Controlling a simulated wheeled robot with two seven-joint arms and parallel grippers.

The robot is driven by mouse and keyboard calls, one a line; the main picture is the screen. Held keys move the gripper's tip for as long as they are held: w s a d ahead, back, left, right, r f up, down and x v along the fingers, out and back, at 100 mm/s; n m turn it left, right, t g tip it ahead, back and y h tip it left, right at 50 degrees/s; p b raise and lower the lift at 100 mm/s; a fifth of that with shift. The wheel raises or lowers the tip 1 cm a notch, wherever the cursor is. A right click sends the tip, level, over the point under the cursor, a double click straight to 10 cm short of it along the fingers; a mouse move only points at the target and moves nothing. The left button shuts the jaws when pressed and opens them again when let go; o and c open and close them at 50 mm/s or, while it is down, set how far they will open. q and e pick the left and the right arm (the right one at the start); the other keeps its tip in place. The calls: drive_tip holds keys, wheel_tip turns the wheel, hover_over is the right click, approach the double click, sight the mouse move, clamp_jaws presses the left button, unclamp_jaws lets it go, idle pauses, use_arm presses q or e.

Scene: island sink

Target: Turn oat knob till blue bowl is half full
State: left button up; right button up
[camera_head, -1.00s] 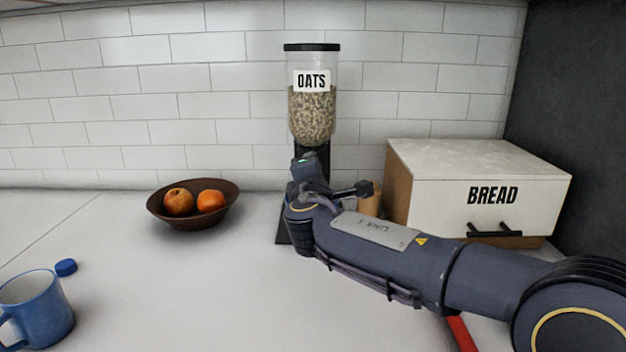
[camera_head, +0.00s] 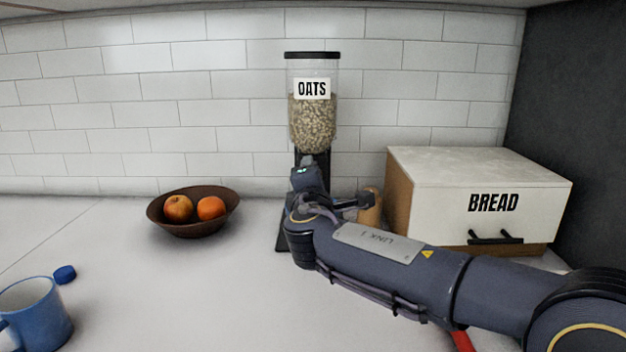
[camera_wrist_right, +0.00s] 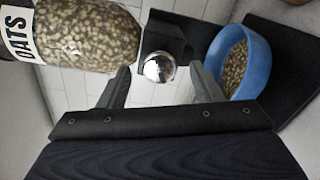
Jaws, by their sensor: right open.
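The oat dispenser (camera_head: 312,118), a clear canister labelled OATS with a black lid and stand, stands upright against the wall; it also shows in the right wrist view (camera_wrist_right: 88,35). Its shiny round knob (camera_wrist_right: 160,67) sits between the spread fingers of my right gripper (camera_wrist_right: 160,80), which is open, with gaps on both sides. The blue bowl (camera_wrist_right: 259,68) is on the dispenser's dark base in the wrist view, with oats in it; its exact level is hard to judge. My right arm hides the bowl and knob in the head view. My left gripper is not in view.
A brown fruit bowl (camera_head: 202,227) stands left of the dispenser, and a bread box (camera_head: 484,200) stands right. A blue mug (camera_head: 38,312) and small blue cap (camera_head: 65,274) are at lower left. The counter's front middle is clear.

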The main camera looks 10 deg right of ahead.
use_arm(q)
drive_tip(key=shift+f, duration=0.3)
use_arm(e)
drive_tip(key=s+a, duration=0.1)
drive_tip(key=s, duration=0.5)
drive_tip(key=shift+s+a, duration=0.2)
drive_tip(key=shift+s, duration=0.2)
